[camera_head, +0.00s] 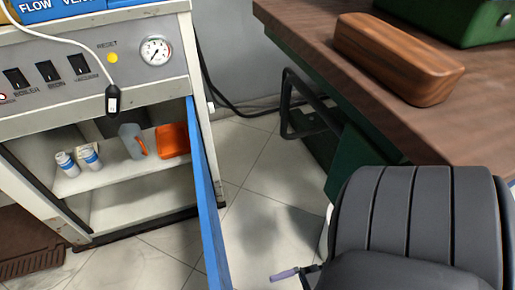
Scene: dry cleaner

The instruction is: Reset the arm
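Neither of my grippers shows in the head view, and I see no part of my arms that I can be sure of. Whether the grippers are open or shut is hidden from me. No object is seen in a gripper.
At left stands a pressing machine (75,104) with switches, a gauge (155,50) and an open compartment holding cans (77,160), a clear jug (131,140) and an orange item (172,139). Its blue door (205,190) juts out. At right are a brown desk (320,55) and a dark chair (420,215).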

